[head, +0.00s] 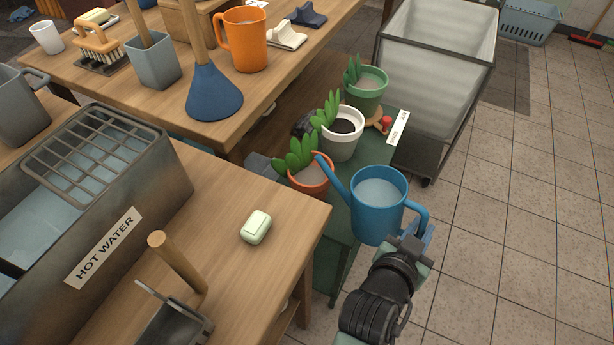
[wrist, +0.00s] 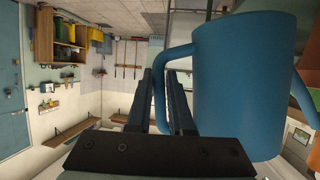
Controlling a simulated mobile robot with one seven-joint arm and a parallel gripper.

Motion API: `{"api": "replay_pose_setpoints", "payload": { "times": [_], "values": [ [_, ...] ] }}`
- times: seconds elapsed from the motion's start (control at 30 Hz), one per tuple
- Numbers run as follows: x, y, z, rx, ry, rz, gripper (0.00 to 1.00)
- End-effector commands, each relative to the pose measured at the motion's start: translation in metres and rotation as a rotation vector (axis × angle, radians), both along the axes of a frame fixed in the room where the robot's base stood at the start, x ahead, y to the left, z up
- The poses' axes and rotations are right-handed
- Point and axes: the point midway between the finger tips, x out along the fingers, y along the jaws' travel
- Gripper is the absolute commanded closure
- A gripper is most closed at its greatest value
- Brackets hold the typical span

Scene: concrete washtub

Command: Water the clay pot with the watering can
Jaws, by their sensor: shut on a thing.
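The blue watering can (head: 376,212) is held upright near the front end of the green bench, and its spout points up and left. The spout tip overlaps the terracotta clay pot (head: 313,183) in the head view; I cannot tell whether they touch. The clay pot holds a green plant with thick leaves. My gripper (head: 422,240) is shut on the can's handle at the right. In the wrist view, the can (wrist: 240,85) fills the right side and its handle loop lies between my fingers (wrist: 168,100). The can's top shows a pale grey-blue surface inside.
A white pot (head: 343,145) and a green pot (head: 367,98) with plants stand behind the clay pot on the green bench (head: 340,235). A wooden counter with soap (head: 256,227) is at the left. A grey wheeled bin (head: 437,75) stands behind. Tiled floor at the right is clear.

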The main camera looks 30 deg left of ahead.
Motion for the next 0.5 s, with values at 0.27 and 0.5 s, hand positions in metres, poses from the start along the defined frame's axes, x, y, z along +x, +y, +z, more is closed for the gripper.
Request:
{"api": "replay_pose_setpoints", "payload": {
  "times": [0.27,0.5],
  "values": [
    [0.0013,0.0004,0.0041,0.004,-0.01,0.0,1.0],
    [0.0011,-0.0007,0.009,-0.03,-0.003,0.0,1.0]
  ]
}}
